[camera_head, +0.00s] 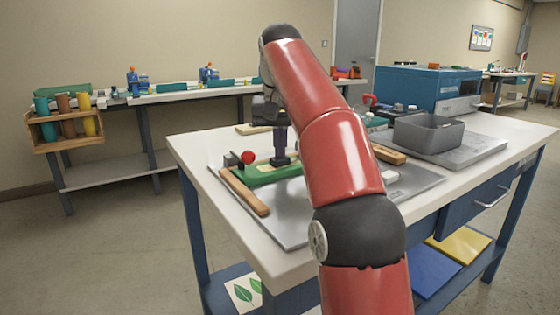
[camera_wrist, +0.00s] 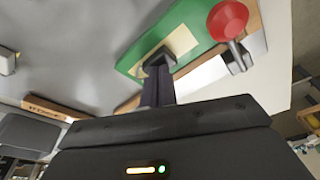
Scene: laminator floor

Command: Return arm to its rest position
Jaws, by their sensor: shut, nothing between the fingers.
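My red and black arm reaches over the white-topped table (camera_head: 215,145). My gripper (camera_head: 280,160) points down, shut and empty, right over a green block or board (camera_head: 262,178) on a grey metal sheet (camera_head: 290,217). In the wrist view my gripper (camera_wrist: 158,62) shows its closed fingers over a pale patch on the green board (camera_wrist: 185,30). I cannot tell whether the fingertips touch it. A red knob (camera_head: 248,157) stands at the board's left end; it also shows in the wrist view (camera_wrist: 228,20). My arm hides part of the table's middle.
A wooden bar (camera_head: 243,192) lies along the sheet's left edge. A grey bin (camera_head: 428,132) stands on a plate to the right, with a blue machine (camera_head: 425,86) behind. A back bench (camera_head: 190,92) carries tools, and a wooden rack (camera_head: 66,125) holds coloured cups.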

